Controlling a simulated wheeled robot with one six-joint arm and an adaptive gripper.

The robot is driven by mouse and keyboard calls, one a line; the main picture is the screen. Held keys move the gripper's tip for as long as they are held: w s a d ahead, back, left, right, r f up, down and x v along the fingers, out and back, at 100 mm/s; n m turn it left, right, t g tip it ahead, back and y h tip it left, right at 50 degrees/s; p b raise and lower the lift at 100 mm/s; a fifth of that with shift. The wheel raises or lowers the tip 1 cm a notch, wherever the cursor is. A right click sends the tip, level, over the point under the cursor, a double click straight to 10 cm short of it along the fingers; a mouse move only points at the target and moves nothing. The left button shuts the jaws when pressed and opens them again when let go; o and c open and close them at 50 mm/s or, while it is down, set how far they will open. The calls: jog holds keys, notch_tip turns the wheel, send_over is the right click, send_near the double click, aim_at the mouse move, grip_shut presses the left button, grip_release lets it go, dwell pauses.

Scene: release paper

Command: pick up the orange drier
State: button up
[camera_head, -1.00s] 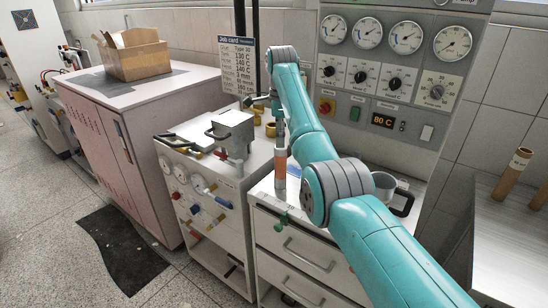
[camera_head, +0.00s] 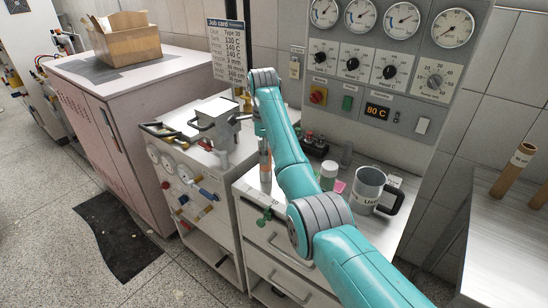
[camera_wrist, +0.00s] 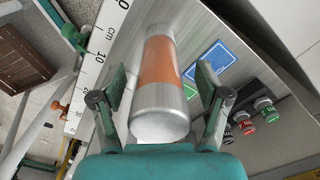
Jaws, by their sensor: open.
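The orange drier (camera_wrist: 158,62) is a silver cylinder with an orange band. In the wrist view it stands between the two fingers of my gripper (camera_wrist: 161,86), with a visible gap to the finger on each side. In the head view the drier (camera_head: 265,167) stands upright on the white drawer cabinet, just below the end of my arm and partly behind it. My gripper is open and holds nothing. In the head view my arm hides most of the gripper.
A blue card (camera_wrist: 209,62), red and green knobs (camera_wrist: 243,126) and a ruler (camera_wrist: 101,62) are near the drier. The gauge panel (camera_head: 384,65) rises behind.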

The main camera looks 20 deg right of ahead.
jog(key=shift+f, duration=0.55)
jog(key=c, duration=1.4)
